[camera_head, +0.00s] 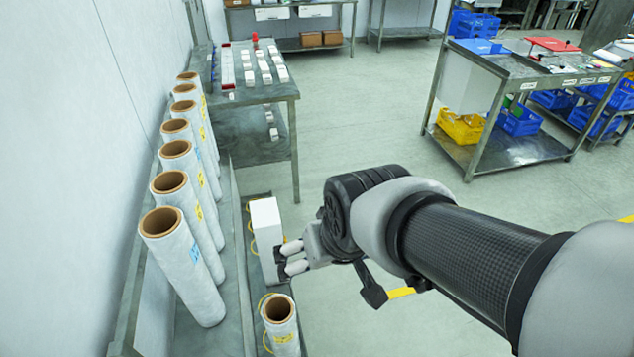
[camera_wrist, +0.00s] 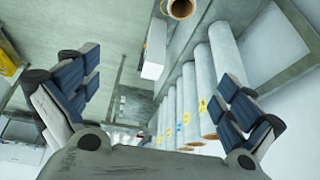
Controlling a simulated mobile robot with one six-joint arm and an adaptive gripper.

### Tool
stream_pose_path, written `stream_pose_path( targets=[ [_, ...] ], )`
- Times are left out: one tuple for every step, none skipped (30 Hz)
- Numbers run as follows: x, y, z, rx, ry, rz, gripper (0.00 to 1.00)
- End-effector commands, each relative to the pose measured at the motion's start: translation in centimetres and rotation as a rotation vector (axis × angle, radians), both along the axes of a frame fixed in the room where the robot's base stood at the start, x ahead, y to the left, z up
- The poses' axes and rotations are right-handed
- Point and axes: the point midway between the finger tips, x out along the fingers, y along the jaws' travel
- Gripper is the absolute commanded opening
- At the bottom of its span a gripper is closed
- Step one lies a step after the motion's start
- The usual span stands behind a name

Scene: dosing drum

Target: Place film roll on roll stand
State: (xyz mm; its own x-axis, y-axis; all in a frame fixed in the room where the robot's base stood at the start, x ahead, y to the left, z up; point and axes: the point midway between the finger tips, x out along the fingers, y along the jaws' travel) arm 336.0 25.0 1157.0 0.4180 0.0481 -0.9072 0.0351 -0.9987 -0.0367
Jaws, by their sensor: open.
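Several white film rolls (camera_head: 183,262) with brown cores lean in a row against the rack along the left wall. They also show in the wrist view (camera_wrist: 203,95). A separate film roll (camera_head: 284,338) stands upright at the bottom centre, on a low grey surface beside the rack. Its brown core end shows at the top of the wrist view (camera_wrist: 181,8). My gripper (camera_head: 292,258) is open and empty, above and behind this roll, in front of the white box. Its fingers are spread wide in the wrist view (camera_wrist: 160,100). Which part is the roll stand is unclear.
A white box (camera_head: 264,228) stands close to my gripper, with yellow loops near it. A metal table (camera_head: 240,122) with small white items is behind. A workbench (camera_head: 500,68) with blue and yellow bins stands at the right. The middle floor is clear.

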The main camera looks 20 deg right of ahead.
Motion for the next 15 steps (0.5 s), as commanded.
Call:
stream_pose_path(
  targets=[
    [-1.9,-0.7,1.5,-0.007,-0.009,-0.009,1.0],
    [-3.0,-1.0,2.0,-0.011,-0.005,-0.013,1.0],
    [-4.3,-1.4,2.6,-0.016,-0.002,-0.017,1.0],
    [-5.2,-1.6,2.9,-0.02,0.002,-0.021,1.0],
    [-6.1,-1.9,3.2,-0.023,0.006,-0.025,1.0],
    [-7.1,-2.1,3.5,-0.028,0.009,-0.028,1.0],
    [-7.7,-2.2,3.6,-0.03,0.013,-0.03,1.0],
    [-8.2,-2.4,3.8,-0.033,0.015,-0.032,1.0],
    [-8.8,-2.5,3.9,-0.035,0.017,-0.034,1.0],
    [-9.1,-2.6,4.0,-0.037,0.02,-0.036,1.0],
    [-9.4,-2.6,4.0,-0.038,0.021,-0.037,1.0],
    [-9.6,-2.7,4.0,-0.039,0.023,-0.038,1.0],
    [-9.6,-2.7,4.0,-0.039,0.024,-0.038,1.0],
    [-9.7,-2.7,4.0,-0.039,0.025,-0.038,1.0],
    [-9.7,-2.7,4.0,-0.039,0.025,-0.038,1.0]
  ],
)
